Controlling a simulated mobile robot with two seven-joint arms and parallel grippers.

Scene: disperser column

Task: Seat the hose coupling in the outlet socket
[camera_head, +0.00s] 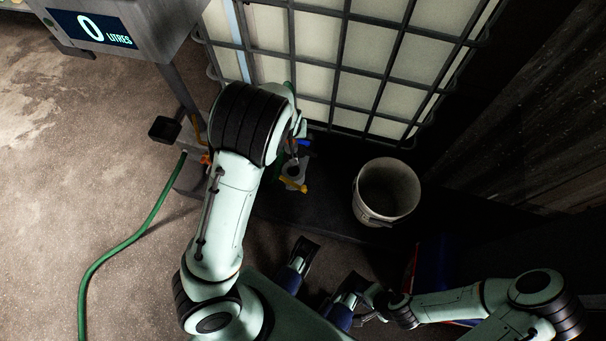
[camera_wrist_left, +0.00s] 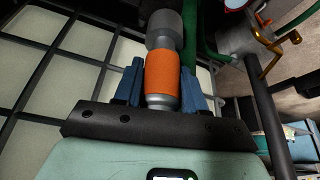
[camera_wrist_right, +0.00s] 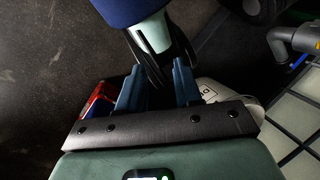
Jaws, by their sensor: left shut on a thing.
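In the left wrist view the hose coupling (camera_wrist_left: 163,74), an orange band with silver ends, sits between the blue fingers of my left gripper (camera_wrist_left: 163,85), which is shut on it. A dark grey cylinder (camera_wrist_left: 162,28) lines up with its far end; I cannot tell whether this is the outlet socket or part of the hose. In the head view my left forearm hides the coupling and left gripper. A grey fitting with a yellow lever (camera_head: 293,172) shows just beyond that arm. My right gripper (camera_head: 372,303) is at lower right, its fingers apart and empty in the right wrist view (camera_wrist_right: 159,82).
A caged white tank (camera_head: 360,50) stands at the back. A white bucket (camera_head: 372,212) stands right of the fitting. The meter box (camera_head: 110,28) is at upper left. A green hose (camera_head: 135,235) runs over the floor at left. Open floor lies at left.

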